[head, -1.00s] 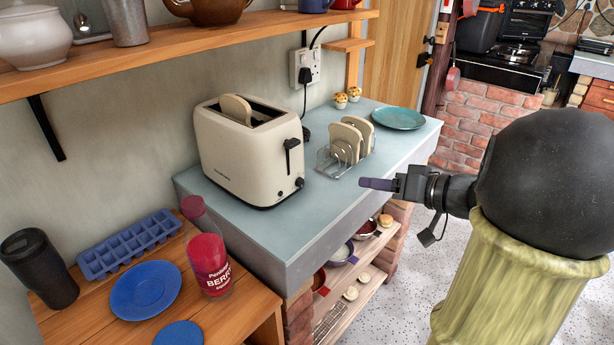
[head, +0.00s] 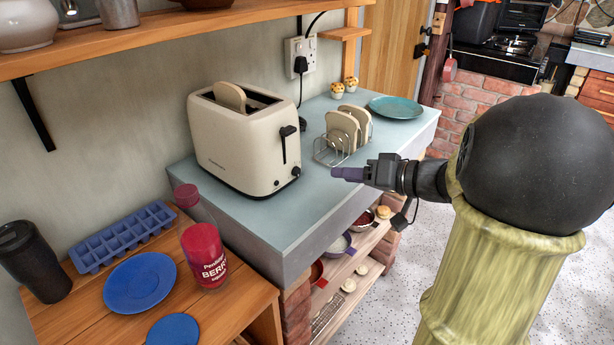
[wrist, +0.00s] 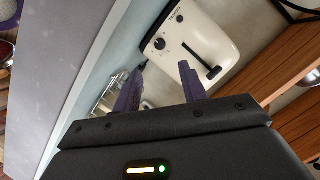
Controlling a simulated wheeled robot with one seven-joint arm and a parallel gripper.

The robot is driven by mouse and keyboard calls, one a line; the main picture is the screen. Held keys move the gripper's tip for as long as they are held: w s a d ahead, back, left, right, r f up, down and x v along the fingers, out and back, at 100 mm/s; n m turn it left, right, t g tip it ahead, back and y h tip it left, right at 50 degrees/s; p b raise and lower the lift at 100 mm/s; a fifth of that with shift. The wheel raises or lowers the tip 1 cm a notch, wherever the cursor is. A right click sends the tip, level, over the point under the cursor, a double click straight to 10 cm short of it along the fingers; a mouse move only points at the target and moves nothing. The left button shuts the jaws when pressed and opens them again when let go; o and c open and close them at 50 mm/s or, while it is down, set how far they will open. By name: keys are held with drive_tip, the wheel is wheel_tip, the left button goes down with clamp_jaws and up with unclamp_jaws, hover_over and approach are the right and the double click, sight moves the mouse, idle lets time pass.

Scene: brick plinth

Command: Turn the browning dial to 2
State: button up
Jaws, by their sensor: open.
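The cream toaster (head: 235,145) stands on the grey-blue plinth top, with a slice of bread (head: 230,96) in its slot. Its black lever is on the narrow end facing right. The browning dial (head: 296,171) is a small dark knob low on that end; in the wrist view the dial (wrist: 159,44) shows near the toaster's lower edge. Its setting is too small to read. My gripper (head: 340,174) is over the plinth's front part, right of the toaster and apart from it. In the wrist view my gripper (wrist: 160,78) has its two purple fingers spread, with nothing between them.
A wire toast rack (head: 330,151) with bread stands right of the toaster, behind my gripper. A red berry jar (head: 204,257) stands on the lower wooden table. A wooden shelf (head: 190,37) runs above.

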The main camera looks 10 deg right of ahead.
sight(298, 172)
drive_tip(key=b+x, duration=0.2)
drive_tip(key=x, duration=0.8)
drive_tip(key=shift+f+b, duration=0.1)
drive_tip(key=shift+b, duration=0.2)
drive_tip(key=shift+w+a, duration=0.35)
drive_tip(key=shift+w, duration=0.1)
drive_tip(key=shift+c, duration=0.2)
clamp_jaws()
